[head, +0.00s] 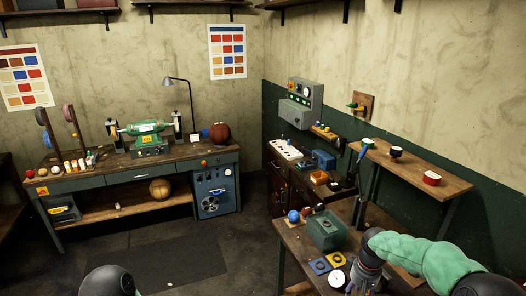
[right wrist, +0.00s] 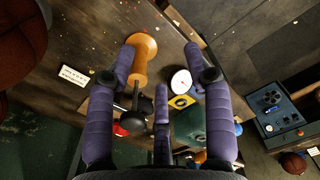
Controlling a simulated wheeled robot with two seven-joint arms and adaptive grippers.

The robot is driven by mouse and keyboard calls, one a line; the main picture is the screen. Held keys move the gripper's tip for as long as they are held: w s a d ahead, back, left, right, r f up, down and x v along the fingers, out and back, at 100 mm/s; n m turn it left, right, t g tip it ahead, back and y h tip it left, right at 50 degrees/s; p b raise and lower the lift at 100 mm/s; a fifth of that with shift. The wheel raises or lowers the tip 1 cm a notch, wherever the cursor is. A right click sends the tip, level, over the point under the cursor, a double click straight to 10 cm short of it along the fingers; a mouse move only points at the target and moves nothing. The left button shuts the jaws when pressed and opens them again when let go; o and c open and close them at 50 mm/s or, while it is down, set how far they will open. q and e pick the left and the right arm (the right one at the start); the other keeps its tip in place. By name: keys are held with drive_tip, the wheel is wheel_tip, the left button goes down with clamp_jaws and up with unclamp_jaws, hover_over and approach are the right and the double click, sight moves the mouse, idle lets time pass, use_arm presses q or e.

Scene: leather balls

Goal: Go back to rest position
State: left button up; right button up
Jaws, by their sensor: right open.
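My right gripper (head: 364,274) is over the near right table (head: 291,243), at the end of my green-sleeved arm. In the right wrist view its purple fingers (right wrist: 160,68) are spread apart with nothing clasped between them. A tool with a wooden handle (right wrist: 140,60) and a black end shows between the left and middle fingers, apparently beyond them. A large dark red-brown ball (right wrist: 22,55) is cut off at the left edge of that view. My left gripper is outside both views.
The near table holds a green box (head: 326,230), a white disc (head: 337,279), blue and yellow squares (head: 319,265) and small balls (head: 293,215). A raised shelf (head: 425,180) stands behind my right arm. A workbench (head: 110,172) with a brown ball (head: 219,132) is far left. The middle floor is clear.

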drive_tip(key=s+a+f+y+b, duration=0.1)
drive_tip(key=s+a+f+b, duration=0.1)
drive_tip(key=a+f, duration=0.35)
drive_tip(key=s+a+f+y+b, duration=0.1)
drive_tip(key=s+a+f, duration=0.1)
drive_tip(key=f, duration=0.7)
drive_tip(key=s+a+f+m+b, duration=0.2)
drive_tip(key=s+a+f+b, duration=0.2)
drive_tip(key=s+f, duration=0.6)
drive_tip(key=s+a+f+m+y+b, duration=0.1)
drive_tip(key=s+a+f+b, duration=0.3)
drive_tip(key=s+a+f, duration=0.4)
drive_tip(key=s+f+m, duration=0.1)
drive_tip(key=s+f, duration=0.2)
drive_tip(key=f, duration=0.1)
drive_tip(key=shift+s+a+f+y+b, duration=0.2)
drive_tip(key=shift+s+y+b, duration=0.1)
drive_tip(key=shift+b, duration=0.1)
